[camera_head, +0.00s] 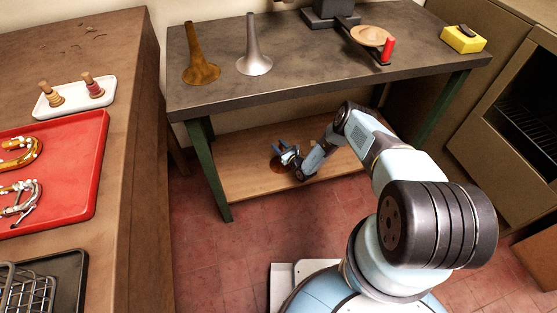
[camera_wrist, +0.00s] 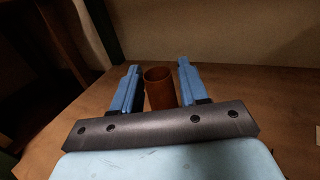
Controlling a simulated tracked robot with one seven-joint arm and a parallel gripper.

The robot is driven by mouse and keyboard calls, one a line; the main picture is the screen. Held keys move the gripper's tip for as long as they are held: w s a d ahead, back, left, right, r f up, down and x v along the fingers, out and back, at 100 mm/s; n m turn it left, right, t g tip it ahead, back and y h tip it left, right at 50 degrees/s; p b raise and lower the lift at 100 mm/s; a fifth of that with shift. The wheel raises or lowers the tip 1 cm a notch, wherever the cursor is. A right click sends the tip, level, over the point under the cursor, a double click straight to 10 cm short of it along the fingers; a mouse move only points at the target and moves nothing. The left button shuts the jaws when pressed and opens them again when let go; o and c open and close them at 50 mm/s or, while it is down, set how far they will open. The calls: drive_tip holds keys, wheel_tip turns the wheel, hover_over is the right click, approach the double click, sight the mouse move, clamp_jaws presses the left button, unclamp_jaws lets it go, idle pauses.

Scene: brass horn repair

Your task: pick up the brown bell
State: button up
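A reddish-brown hollow piece, which I take to be the brown bell (camera_wrist: 160,90), stands between my fingers in the wrist view, its round open end showing. Its lower part is hidden behind my gripper's dark bar. In the head view a reddish-brown shape (camera_head: 277,164) shows on the lower shelf, partly covered by my gripper (camera_head: 285,152). My blue fingers are open, one on each side of the piece in the wrist view (camera_wrist: 158,66), with a narrow gap on both sides. I see no clear contact.
The dark workbench top (camera_head: 310,65) overhangs the wooden lower shelf (camera_head: 240,180); green legs (camera_head: 208,165) stand at its ends. On top are a brass-brown horn bell (camera_head: 200,62), a silver bell (camera_head: 253,55) and a yellow box (camera_head: 463,40). A red tray (camera_head: 75,165) lies on the left table.

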clamp_jaws()
idle(0.5)
